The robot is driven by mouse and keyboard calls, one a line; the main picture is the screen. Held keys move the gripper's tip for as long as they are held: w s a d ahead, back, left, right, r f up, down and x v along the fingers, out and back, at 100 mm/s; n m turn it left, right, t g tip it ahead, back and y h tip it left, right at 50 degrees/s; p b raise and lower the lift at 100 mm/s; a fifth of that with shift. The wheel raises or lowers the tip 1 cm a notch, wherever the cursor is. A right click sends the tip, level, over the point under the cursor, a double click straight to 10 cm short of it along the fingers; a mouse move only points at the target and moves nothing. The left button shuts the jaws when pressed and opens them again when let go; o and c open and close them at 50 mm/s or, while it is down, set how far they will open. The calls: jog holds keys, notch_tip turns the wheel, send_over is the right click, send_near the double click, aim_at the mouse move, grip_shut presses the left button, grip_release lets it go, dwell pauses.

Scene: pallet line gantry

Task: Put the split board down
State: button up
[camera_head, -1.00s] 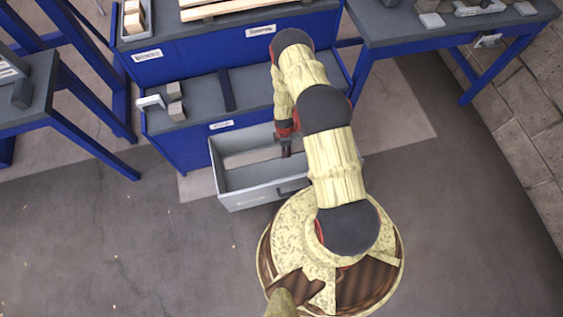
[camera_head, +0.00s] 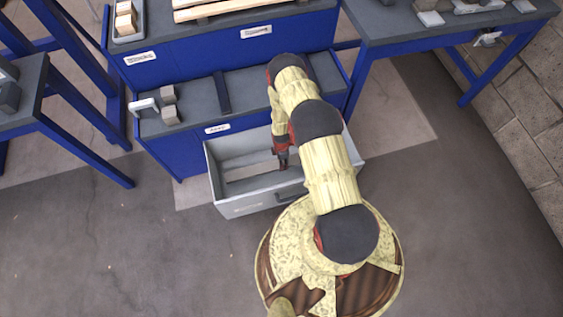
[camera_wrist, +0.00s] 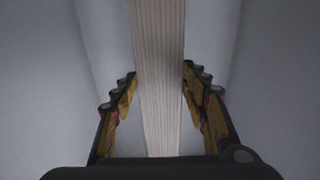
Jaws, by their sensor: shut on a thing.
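A long pale wood-grained board (camera_wrist: 159,60) runs lengthwise between the two fingers of my gripper (camera_wrist: 160,88) in the wrist view. My gripper is shut on it. In the head view my gripper (camera_head: 283,166) points down inside the open grey drawer, and the pale board (camera_head: 248,171) shows to its left, between the drawer walls. The board's right part is hidden by my arm. I cannot make out a split in it, nor tell whether it touches the drawer floor.
Pale boards (camera_head: 240,7) lie on the higher bench behind. Blue-legged benches stand left and right. The floor to the left is clear.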

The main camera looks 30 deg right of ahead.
jog(key=shift+f, duration=0.6)
jog(key=o, duration=1.5)
jog(key=shift+r, duration=0.1)
notch_tip(320, 180, up, 13)
jog(key=p, duration=0.4)
jog(key=shift+p, duration=0.35)
